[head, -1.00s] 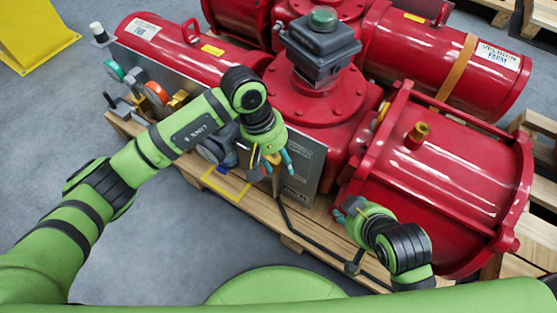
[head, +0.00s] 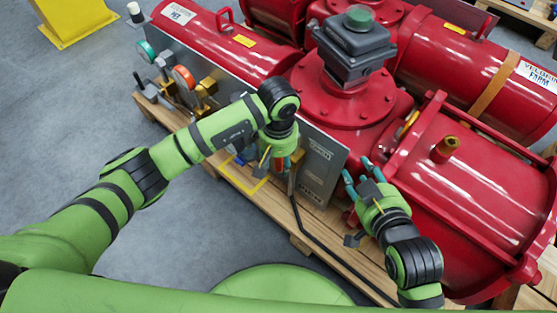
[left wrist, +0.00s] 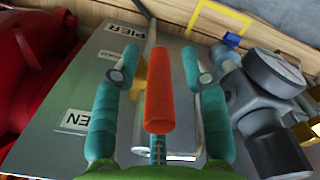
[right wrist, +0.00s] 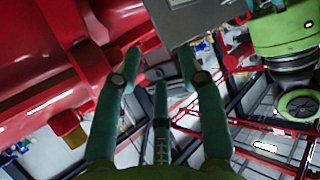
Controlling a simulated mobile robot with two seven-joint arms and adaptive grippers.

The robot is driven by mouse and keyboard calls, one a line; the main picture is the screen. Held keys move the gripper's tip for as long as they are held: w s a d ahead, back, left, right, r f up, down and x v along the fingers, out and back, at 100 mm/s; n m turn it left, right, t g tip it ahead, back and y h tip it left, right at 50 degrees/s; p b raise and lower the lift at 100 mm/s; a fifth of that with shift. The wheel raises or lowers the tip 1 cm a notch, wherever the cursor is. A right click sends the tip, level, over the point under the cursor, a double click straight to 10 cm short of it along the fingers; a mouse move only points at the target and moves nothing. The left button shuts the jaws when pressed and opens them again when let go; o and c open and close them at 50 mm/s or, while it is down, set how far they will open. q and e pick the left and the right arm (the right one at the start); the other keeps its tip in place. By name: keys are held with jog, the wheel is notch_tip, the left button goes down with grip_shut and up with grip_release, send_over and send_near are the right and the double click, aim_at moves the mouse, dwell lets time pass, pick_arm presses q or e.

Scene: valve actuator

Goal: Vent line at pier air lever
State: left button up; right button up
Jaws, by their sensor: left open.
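The orange-red lever handle (left wrist: 160,90) stands between the teal fingers of my left gripper (left wrist: 160,62), which are apart on either side of it. The grey panel behind bears a "PIER" label (left wrist: 66,42) and another label ending in "EN" (left wrist: 78,121). In the head view, my left gripper (head: 281,163) is at the lower part of the grey panel (head: 320,165) and mostly hides the lever. My right gripper (head: 358,174) is open and empty, right of the panel and beside the red cylinder (head: 480,200). Its spread fingers (right wrist: 155,70) also show in the right wrist view.
Gauges and brass fittings (head: 185,85) line the actuator's left front. A grey regulator (left wrist: 265,90) stands close right of my left fingers. A yellow frame outline (head: 243,182) lies on the wooden pallet (head: 310,230). A black hose (head: 325,245) runs along it.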

pick_arm(q)
jog(key=shift+f, duration=0.25)
grip_shut()
